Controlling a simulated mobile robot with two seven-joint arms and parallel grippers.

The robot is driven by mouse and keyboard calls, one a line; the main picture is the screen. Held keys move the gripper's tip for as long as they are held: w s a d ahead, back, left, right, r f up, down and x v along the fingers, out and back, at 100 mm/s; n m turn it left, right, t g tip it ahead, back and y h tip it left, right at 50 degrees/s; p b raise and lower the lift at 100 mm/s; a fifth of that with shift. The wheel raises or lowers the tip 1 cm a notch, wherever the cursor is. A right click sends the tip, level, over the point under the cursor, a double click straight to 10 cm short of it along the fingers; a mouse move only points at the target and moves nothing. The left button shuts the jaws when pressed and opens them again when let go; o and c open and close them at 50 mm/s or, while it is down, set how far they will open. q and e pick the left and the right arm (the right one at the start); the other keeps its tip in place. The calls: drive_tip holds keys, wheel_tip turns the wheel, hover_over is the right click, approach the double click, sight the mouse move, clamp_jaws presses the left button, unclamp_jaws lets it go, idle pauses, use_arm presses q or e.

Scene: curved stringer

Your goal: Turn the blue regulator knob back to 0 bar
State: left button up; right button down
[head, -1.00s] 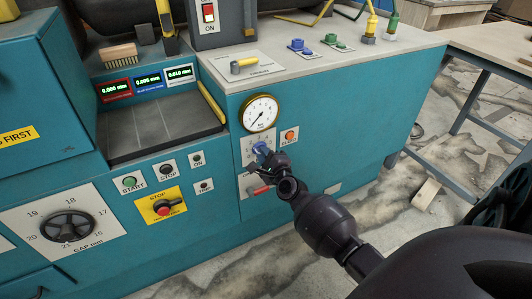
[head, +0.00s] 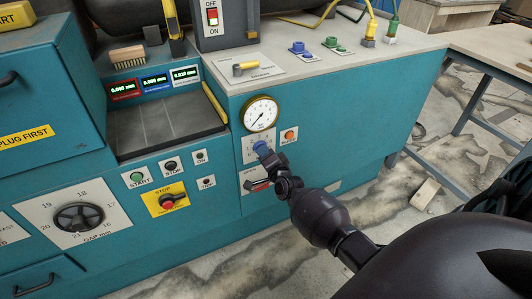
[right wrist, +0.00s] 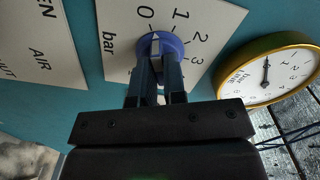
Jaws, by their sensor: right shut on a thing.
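The blue regulator knob (right wrist: 172,45) sits on a white "bar" scale plate (right wrist: 118,62) marked 0, 1, 2, 3. My right gripper (right wrist: 156,62) is shut on the knob, its two fingers covering part of it. A white pointer mark shows between the fingertips, aimed at the 0 end of the scale, close to the 0; its exact setting is hard to tell. In the head view my right gripper (head: 270,159) reaches the knob (head: 260,147) from the lower right. The round brass-rimmed gauge (head: 261,114) is just above, its needle pointing lower left. My left gripper is not in view.
An orange button (head: 290,135) is right of the knob. A valve lever (head: 257,185) below is partly hidden by my wrist. Start and stop buttons and a handwheel (head: 78,217) are to the left on the teal machine.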

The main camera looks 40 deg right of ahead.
drive_tip(key=shift+n, duration=0.6)
drive_tip(key=c, duration=1.2)
unclamp_jaws()
drive_tip(key=shift+p+v, duration=1.25)
drive_tip(key=shift+v, duration=4.15)
